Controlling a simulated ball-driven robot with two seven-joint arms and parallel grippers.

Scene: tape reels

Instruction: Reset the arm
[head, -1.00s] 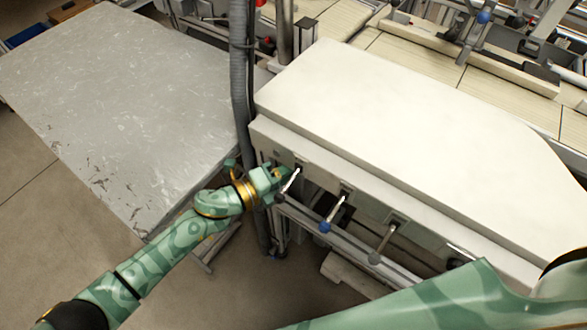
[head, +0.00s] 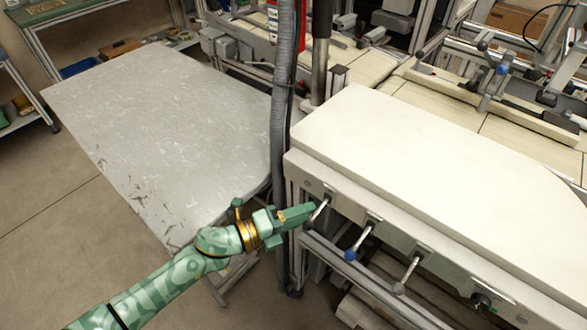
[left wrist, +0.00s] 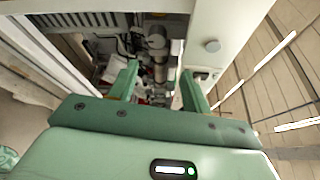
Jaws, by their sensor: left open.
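My left gripper (head: 298,214) reaches in from the left on its green patterned arm, at the front left corner of the white-topped machine (head: 430,165). Its tips are close to the leftmost lever (head: 319,211) on the machine's front; I cannot tell whether they touch it. In the left wrist view its two green fingers (left wrist: 160,88) stand apart, with nothing visibly held between them. Dark machine parts and a grey cylinder show beyond them. My right gripper is not in view.
A worn grey table (head: 175,130) stands at the left. A ribbed grey hose (head: 283,100) runs upright between it and the machine. A blue-knobbed lever (head: 358,242) and a grey-knobbed lever (head: 405,275) stick out from the machine's front. Bare floor (head: 60,240) lies at the lower left.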

